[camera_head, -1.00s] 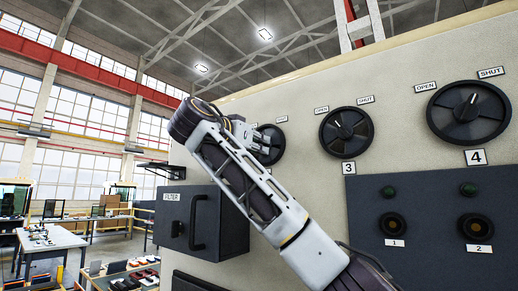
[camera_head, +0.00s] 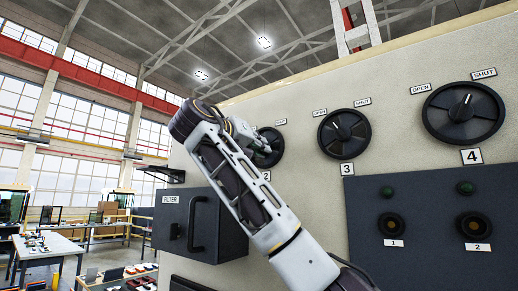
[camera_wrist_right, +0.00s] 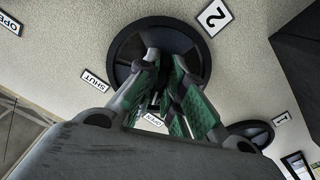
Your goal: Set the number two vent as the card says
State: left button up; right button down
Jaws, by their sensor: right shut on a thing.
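The number two vent dial (camera_head: 276,146) is a round black dial, partly covered by my right gripper (camera_head: 257,143) in the head view. Its "2" label (camera_head: 266,175) shows just below it. In the right wrist view the fingers of my right gripper (camera_wrist_right: 160,95) reach onto the middle of this dial (camera_wrist_right: 125,45) and are shut on its knob. The fingers hide the knob and its pointer. The dial's SHUT plate (camera_wrist_right: 94,80), OPEN plate (camera_wrist_right: 153,119) and "2" label (camera_wrist_right: 212,17) show around it. My left gripper and the card are not in view.
The number three dial (camera_head: 345,145) and number four dial (camera_head: 464,128) sit to the right on the same panel (camera_head: 300,105). The number one dial (camera_wrist_right: 262,132) shows in the wrist view. A protruding dark FILTER box (camera_head: 218,235) with a handle is below my arm.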

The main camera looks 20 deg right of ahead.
jog(key=shift+n, duration=0.5)
jog(key=c, duration=1.5)
grip_release()
jog(key=shift+v, duration=6.05)
